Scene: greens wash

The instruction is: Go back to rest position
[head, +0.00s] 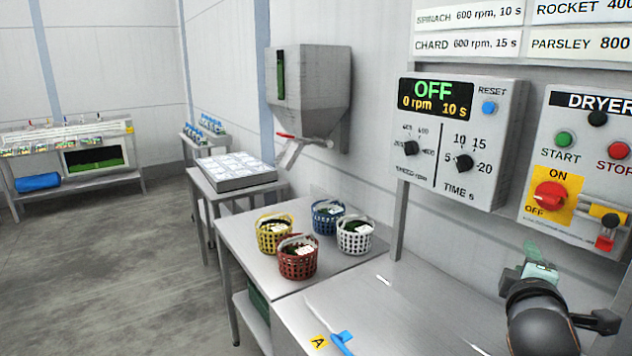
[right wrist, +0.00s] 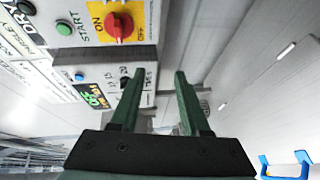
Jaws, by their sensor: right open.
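My right gripper (head: 540,262) is at the lower right of the head view, in front of the wall below the dryer panel (head: 577,168). In the right wrist view its two green fingers (right wrist: 155,100) stand apart with nothing between them. The control box (head: 462,140) reads OFF, 0 rpm, 10 s. On the dryer panel the red knob (head: 550,196) sits on a yellow plate marked ON and OFF; it also shows in the right wrist view (right wrist: 118,27), beyond the fingers and apart from them. My left gripper is not in view.
Yellow (head: 274,236), red (head: 298,264), blue (head: 327,220) and white (head: 355,238) baskets with greens stand on a steel table (head: 235,225). A hopper (head: 308,90) hangs behind. A blue-handled tool (head: 341,342) lies near an A label (head: 319,342). The floor at left is clear.

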